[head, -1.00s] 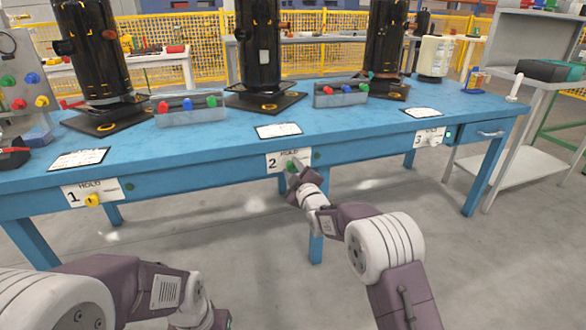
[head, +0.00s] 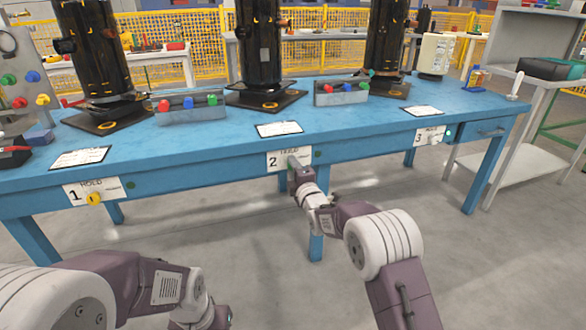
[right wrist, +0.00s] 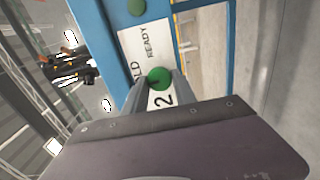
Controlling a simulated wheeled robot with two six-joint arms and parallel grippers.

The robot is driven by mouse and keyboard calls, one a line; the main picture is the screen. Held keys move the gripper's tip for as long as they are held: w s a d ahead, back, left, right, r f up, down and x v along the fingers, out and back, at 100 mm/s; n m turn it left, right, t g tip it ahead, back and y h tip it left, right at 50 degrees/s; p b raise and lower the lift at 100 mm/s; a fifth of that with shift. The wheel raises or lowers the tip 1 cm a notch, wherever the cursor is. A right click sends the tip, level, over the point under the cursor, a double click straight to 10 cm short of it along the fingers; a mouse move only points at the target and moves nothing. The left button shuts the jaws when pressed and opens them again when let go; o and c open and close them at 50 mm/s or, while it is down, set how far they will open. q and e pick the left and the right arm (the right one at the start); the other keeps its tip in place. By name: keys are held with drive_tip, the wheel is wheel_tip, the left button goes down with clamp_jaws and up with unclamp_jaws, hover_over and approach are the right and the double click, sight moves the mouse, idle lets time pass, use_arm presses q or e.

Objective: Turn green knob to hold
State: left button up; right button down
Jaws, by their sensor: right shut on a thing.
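The green knob (right wrist: 159,77) is on the white plate marked 2 (head: 274,163), on the front of the blue table. In the right wrist view it lies between the fingertips, with the words HOLD and READY beside it. My right gripper (head: 293,163) is at this plate, shut on the green knob. In the head view the gripper hides the knob, so its pointer direction cannot be told there. My left gripper (head: 222,318) is low at the bottom edge, away from the table; its fingers are not clear.
A yellow knob (head: 94,198) is on plate 1 at the left, and a pale knob (head: 434,140) on plate 3 at the right. Black compressors (head: 258,45) and trays of coloured parts (head: 190,112) stand on the blue table (head: 220,145). The floor in front is clear.

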drive_tip(key=shift+f, duration=0.1)
idle(0.4)
drive_tip(key=c, duration=1)
unclamp_jaws()
drive_tip(key=shift+c, duration=0.2)
drive_tip(key=b+v, duration=0.1)
drive_tip(key=v, duration=0.8)
drive_tip(key=shift+b, duration=0.3)
